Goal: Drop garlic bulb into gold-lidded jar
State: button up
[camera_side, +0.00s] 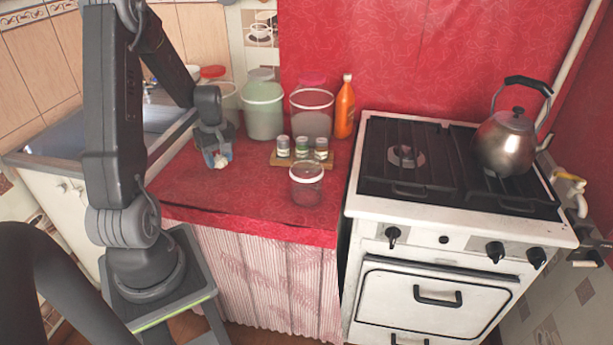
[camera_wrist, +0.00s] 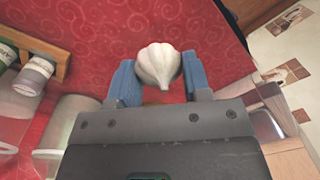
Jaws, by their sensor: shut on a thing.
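My gripper (camera_side: 217,157) is over the left part of the red counter, with its blue fingers on both sides of a white garlic bulb (camera_side: 220,163). In the wrist view the bulb (camera_wrist: 158,64) sits between the fingertips of my gripper (camera_wrist: 159,74), its point facing the camera. I cannot tell how far it is above the cloth. A clear glass jar (camera_side: 306,188) with a pale rim stands upright at the front of the counter, right of my gripper and apart from it. I see no clearly gold lid, and cannot tell whether this jar's top is open.
Behind the jar, a wooden rack (camera_side: 290,161) holds three small jars. A green canister (camera_side: 263,108), a clear pink-lidded container (camera_side: 311,112) and an orange bottle (camera_side: 345,107) stand at the back. The stove (camera_side: 440,185) with a kettle (camera_side: 506,142) is at right. Bare cloth separates gripper and jar.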

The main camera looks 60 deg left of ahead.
jog(key=w+d+r, duration=0.7)
jog(key=w, duration=0.3)
jog(key=w+d+r, duration=0.7)
jog(key=w+d, duration=0.1)
jog(key=w, duration=0.2)
jog(key=shift+s+f, duration=0.15)
jog(key=shift+f, duration=2.6)
jog(key=o, duration=1)
jog(key=r, duration=1.4)
jog(key=shift+w, duration=0.2)
